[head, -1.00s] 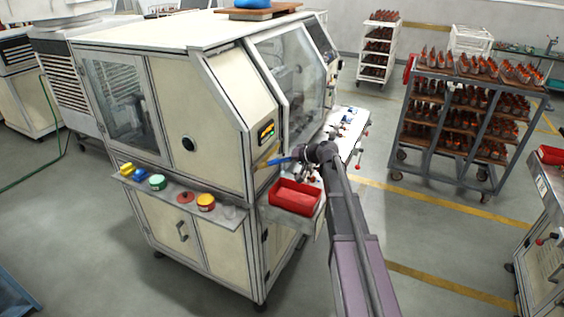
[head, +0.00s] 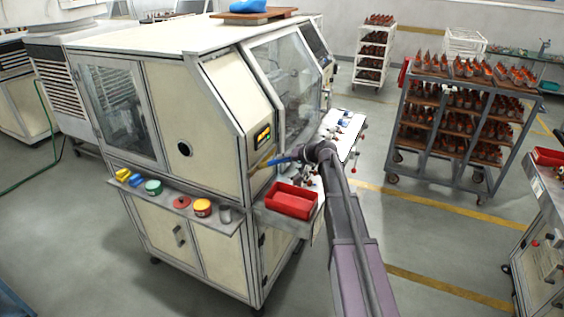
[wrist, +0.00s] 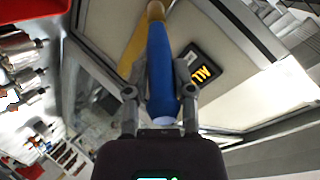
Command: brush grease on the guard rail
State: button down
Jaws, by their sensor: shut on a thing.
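My gripper (wrist: 160,95) is shut on the blue handle of a brush (wrist: 160,65). The brush points away from my wrist, and its tan end lies at the top of the wrist view. In the head view the brush (head: 283,160) is held at the machine's right-hand corner, below the small yellow-lit display. A yellow slanted strip (wrist: 136,48), possibly the guard rail, lies beside the brush on the cream panel; it also shows in the head view (head: 258,166). I cannot tell whether the brush touches it. Grease on the brush cannot be made out.
A shelf (head: 137,187) on the machine's front holds several coloured tins and a grey cup. A red bin (head: 291,201) sits just below my gripper. A light workbench (head: 343,145) with small parts is behind it. A loaded rack (head: 460,120) stands right, with clear floor between.

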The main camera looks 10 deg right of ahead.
jog(key=shift+w+d, duration=0.45)
jog(key=shift+w, duration=0.2)
jog(key=shift+a, duration=0.1)
jog(key=shift+s+a, duration=0.55)
jog(key=shift+s, duration=0.25)
jog(key=shift+s+a, duration=0.5)
jog(key=shift+s, duration=0.4)
jog(key=shift+s+a, duration=1.2)
jog(key=shift+s, duration=0.25)
jog(key=shift+d, duration=0.1)
jog(key=shift+s+d, duration=0.9)
jog(key=shift+d, duration=0.3)
jog(key=shift+s+d, duration=0.85)
jog(key=shift+d, duration=0.3)
